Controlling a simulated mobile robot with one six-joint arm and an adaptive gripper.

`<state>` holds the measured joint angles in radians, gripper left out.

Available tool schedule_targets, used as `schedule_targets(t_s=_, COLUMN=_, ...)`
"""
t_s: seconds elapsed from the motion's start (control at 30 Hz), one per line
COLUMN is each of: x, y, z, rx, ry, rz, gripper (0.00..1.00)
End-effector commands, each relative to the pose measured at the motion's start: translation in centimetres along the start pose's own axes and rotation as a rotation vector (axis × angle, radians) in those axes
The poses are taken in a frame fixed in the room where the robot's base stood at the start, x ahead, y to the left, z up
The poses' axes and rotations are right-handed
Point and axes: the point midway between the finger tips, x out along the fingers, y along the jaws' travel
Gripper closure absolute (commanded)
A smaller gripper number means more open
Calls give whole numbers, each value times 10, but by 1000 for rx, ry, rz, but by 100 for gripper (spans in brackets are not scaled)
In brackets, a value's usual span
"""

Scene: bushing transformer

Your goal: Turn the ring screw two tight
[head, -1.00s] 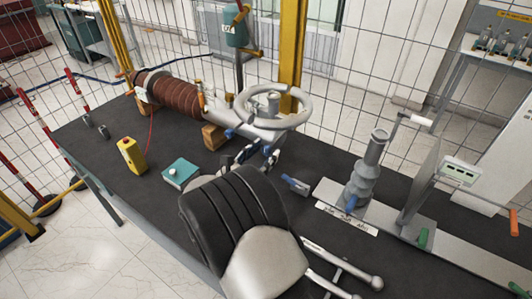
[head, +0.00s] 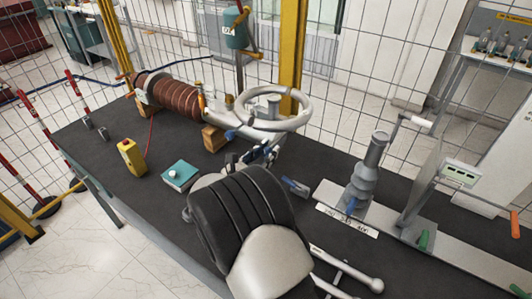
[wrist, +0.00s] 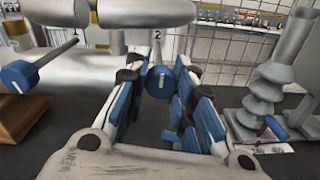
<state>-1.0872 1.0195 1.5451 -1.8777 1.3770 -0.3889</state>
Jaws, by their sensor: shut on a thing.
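Ring screw two is a blue round knob (wrist: 158,83) below a label "2" in the wrist view, at the underside of the grey transformer part with the ring (head: 272,110). My gripper (wrist: 158,98) has its blue-padded fingers on either side of this knob and is shut on it. In the head view, my gripper (head: 258,155) is under the ring's front, and its hold is too small to make out. Another blue knob (wrist: 18,76), on a rod near label "1", sticks out at the left; it also shows in the head view (head: 231,134).
A grey ribbed bushing (head: 364,180) stands on a plate to the right. A blue-grey tool (head: 295,187) lies between. A teal box (head: 180,175) and a yellow box (head: 131,157) lie left on the dark table. A wooden block (head: 213,138) supports the transformer.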

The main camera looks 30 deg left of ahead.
Motion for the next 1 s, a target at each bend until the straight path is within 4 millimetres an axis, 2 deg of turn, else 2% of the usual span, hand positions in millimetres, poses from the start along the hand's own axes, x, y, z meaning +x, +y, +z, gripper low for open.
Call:
schedule_targets(t_s=0.17, x=0, y=0, z=0, rx=0, ry=0, rz=-1, gripper=100)
schedule_targets(t_s=0.57, x=0, y=-1, z=-2, rx=83, ry=3, rz=-2, gripper=100)
schedule_targets(t_s=1.0, x=0, y=-1, z=-5, rx=452, ry=16, rz=-3, gripper=100)
